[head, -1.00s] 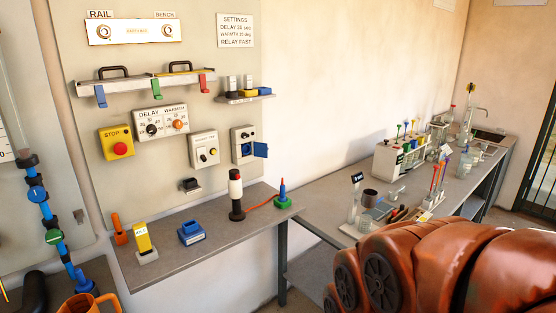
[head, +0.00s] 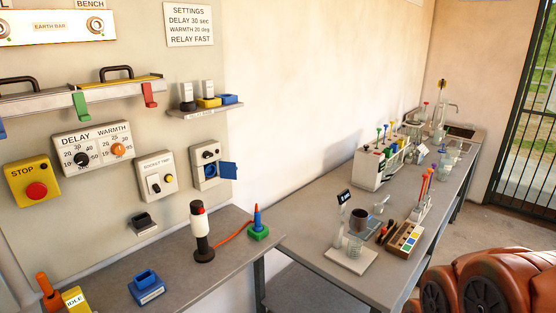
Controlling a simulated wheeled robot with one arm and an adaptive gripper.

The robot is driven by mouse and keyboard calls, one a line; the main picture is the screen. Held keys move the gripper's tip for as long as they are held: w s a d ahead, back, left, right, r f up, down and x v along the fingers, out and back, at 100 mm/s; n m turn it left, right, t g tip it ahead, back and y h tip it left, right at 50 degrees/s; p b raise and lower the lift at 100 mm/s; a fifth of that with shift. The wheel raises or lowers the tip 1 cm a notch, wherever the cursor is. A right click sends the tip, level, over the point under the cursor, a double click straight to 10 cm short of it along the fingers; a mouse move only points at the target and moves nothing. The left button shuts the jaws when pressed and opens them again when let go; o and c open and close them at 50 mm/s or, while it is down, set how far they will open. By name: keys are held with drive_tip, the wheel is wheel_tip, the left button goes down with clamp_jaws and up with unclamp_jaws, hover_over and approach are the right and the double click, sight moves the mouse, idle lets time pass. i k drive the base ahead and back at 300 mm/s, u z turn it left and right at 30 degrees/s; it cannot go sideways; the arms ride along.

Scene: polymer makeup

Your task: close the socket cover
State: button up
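The socket (head: 205,155) is a pale box on the wall panel, right of the socket test box. It has a dark round part at the top and a blue opening below. Its blue cover (head: 229,170) stands open, swung out to the right of the box. Orange-brown links of my own arm show at the lower right, well apart from the socket. My gripper is not in view.
Below the panel is a grey bench (head: 220,262) with a white-and-black post (head: 202,230), a green-and-blue plug piece (head: 258,224) on a red cord, and a blue block (head: 146,287). A small shelf (head: 207,109) juts out above the socket. A side bench (head: 300,215) holds labware.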

sight(228, 169)
drive_tip(key=z, duration=0.15)
drive_tip(key=i, duration=0.7)
drive_tip(key=u, duration=0.6)
drive_tip(key=i, duration=0.6)
drive_tip(key=u, duration=0.55)
